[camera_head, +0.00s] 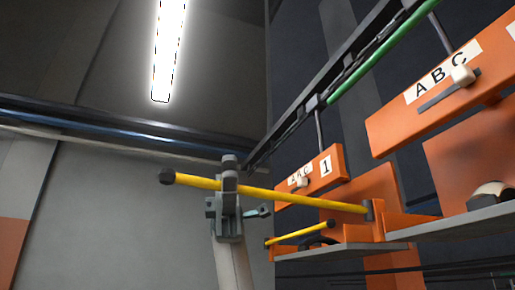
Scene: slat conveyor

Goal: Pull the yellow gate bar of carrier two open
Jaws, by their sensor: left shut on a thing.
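A long yellow gate bar (300,198) with a dark end cap runs left from a grey post (369,210) on the near orange carrier (440,108). It sticks out from the carrier, away from its grey shelf (450,227). The near carrier's plate reads A B C; its number is cut off at the right edge. My left gripper (230,181) is shut around the bar near its capped end. The far carrier (325,176), marked 1, has its own shorter yellow bar (300,235) across its shelf front. My right gripper is not in view.
The carriers hang by rods from an overhead rail (375,40) with a green pipe (375,60). A white and dark object (490,193) sits on the near shelf, and a dark one (320,240) on the far shelf. The space left of my gripper looks clear.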

